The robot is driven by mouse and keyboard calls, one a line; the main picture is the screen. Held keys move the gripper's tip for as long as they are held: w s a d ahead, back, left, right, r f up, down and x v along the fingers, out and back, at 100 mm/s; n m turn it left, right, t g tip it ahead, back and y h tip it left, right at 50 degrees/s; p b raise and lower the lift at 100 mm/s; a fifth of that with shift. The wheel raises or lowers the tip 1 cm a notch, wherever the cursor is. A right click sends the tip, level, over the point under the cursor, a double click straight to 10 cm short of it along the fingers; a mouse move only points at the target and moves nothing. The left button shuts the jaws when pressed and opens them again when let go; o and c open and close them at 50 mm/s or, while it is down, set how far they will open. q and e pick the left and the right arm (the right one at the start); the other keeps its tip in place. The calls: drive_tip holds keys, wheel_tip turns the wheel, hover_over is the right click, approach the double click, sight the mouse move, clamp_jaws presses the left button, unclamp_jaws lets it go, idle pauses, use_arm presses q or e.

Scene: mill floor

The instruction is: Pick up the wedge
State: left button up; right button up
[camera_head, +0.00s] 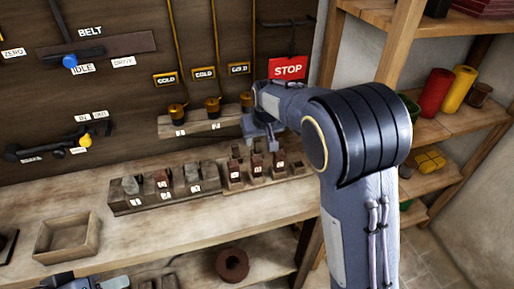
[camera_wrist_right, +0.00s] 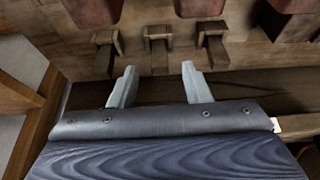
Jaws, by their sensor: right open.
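I cannot tell for certain which piece is the wedge. Small wooden pieces with dark red-brown blocks stand in a rack (camera_head: 234,186) at the back of the bench in the head view. My right gripper (camera_head: 258,138) is above and behind this rack, below the gold-tagged cords. In the right wrist view its two fingers (camera_wrist_right: 157,88) are apart with nothing between them. They point toward a row of small notched wooden pieces; the middle one (camera_wrist_right: 157,50) lies ahead of the gap, apart from the fingers. My left gripper (camera_head: 98,284) is only partly in view at the bottom left edge.
A dark numbered block (camera_head: 125,206) with grey and reddish pieces stands left of the rack. An empty wooden tray (camera_head: 67,237) sits at front left. A small shelf (camera_head: 195,128) with gold-topped items and a red STOP sign (camera_head: 288,68) are close to the right gripper. The bench's middle front is clear.

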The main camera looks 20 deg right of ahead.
sight(258, 141)
drive_tip(key=x, duration=0.3)
drive_tip(key=shift+w+f, duration=0.15)
drive_tip(key=shift+w, duration=0.05)
clamp_jaws()
